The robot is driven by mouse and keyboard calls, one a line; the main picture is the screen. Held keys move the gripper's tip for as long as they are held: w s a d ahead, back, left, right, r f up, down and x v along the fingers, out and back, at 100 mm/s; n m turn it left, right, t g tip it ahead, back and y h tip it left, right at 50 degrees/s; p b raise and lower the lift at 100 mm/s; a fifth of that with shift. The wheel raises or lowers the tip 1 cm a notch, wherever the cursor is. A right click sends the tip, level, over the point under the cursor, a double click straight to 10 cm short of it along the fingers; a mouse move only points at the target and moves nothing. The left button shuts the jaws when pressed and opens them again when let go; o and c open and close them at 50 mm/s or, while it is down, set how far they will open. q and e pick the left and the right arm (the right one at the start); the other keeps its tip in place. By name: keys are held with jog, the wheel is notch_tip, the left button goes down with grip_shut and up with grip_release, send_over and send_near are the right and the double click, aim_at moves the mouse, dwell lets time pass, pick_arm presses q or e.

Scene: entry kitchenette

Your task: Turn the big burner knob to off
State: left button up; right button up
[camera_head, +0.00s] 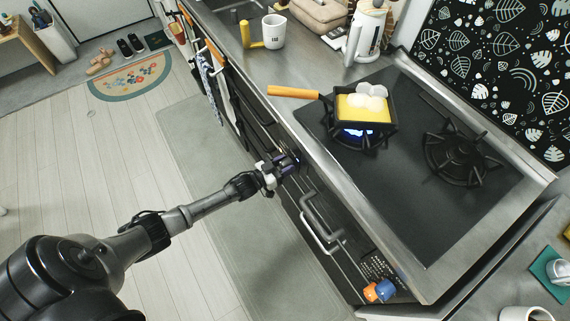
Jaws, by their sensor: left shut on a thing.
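My left gripper (284,165) reaches in from the left to the front panel below the counter edge. Its fingers are shut at the panel, on the big burner knob, which is mostly hidden by the fingers. The knob's angle cannot be made out. A blue flame (356,133) burns on the near-left burner, under a small square pan (372,126) with yellow and white food in it. The other burner (461,156) shows no flame. My right gripper is not in view.
A drawer handle (318,222) juts from the front, right of my gripper. A white mug (273,31) and a kettle (367,32) stand at the back. The floor mat (215,160) is clear.

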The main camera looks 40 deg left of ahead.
pick_arm(q)
jog(key=shift+m, duration=2)
jog(key=o, duration=0.9)
jog(key=shift+o, duration=0.2)
jog(key=shift+s, duration=0.15)
jog(key=v, duration=1.3)
jog(key=shift+s+p, duration=0.3)
jog(key=shift+p, duration=0.1)
jog(key=shift+a, duration=0.1)
